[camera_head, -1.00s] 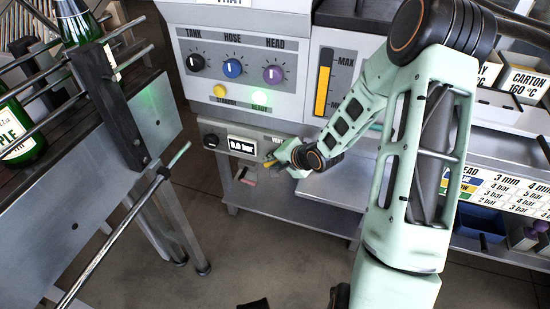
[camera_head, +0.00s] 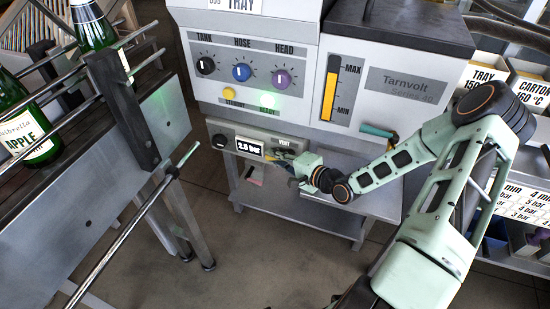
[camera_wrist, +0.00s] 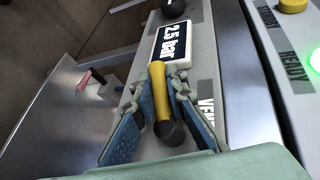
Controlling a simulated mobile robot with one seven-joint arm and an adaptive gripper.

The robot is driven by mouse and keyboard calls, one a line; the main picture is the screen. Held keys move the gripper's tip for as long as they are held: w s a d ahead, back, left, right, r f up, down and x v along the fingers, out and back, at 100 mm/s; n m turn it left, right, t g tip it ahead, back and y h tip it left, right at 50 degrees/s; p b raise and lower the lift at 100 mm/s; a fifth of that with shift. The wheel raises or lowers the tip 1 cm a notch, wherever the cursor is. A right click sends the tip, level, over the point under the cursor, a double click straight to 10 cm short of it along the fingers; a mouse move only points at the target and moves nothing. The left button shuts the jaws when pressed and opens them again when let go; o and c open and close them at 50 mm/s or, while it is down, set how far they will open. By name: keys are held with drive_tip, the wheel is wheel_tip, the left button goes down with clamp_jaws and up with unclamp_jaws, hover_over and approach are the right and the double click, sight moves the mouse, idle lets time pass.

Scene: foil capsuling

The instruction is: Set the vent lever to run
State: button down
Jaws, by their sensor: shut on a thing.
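The vent lever (camera_wrist: 160,95) has a yellow shaft with a dark rounded end and sits on the lower panel beside the pressure display. My gripper (camera_wrist: 158,92) has its blue-padded fingers closed around the lever. In the head view my gripper (camera_head: 296,168) reaches the panel from the right, under the VENT label (camera_head: 284,148), and covers much of the lever. The pressure display (camera_head: 249,147) reads 2.5 bar; it also shows in the wrist view (camera_wrist: 172,42).
Above are the tank knob (camera_head: 205,66), hose knob (camera_head: 242,72) and head knob (camera_head: 281,78), with a green READY light (camera_head: 267,102) lit. A bottle rack (camera_head: 125,110) with rails stands at the left. A grey shelf (camera_head: 345,215) lies below the panel.

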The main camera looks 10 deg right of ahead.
drive_tip(key=shift+a, duration=0.15)
drive_tip(key=c, duration=1.9)
unclamp_jaws()
drive_tip(key=shift+c, duration=0.2)
drive_tip(key=shift+s, duration=0.1)
drive_tip(key=shift+s+d+r, duration=0.1)
drive_tip(key=shift+s+d, duration=0.05)
drive_tip(key=shift+d, duration=0.15)
drive_tip(key=v, duration=1.1)
drive_tip(key=shift+s, duration=0.2)
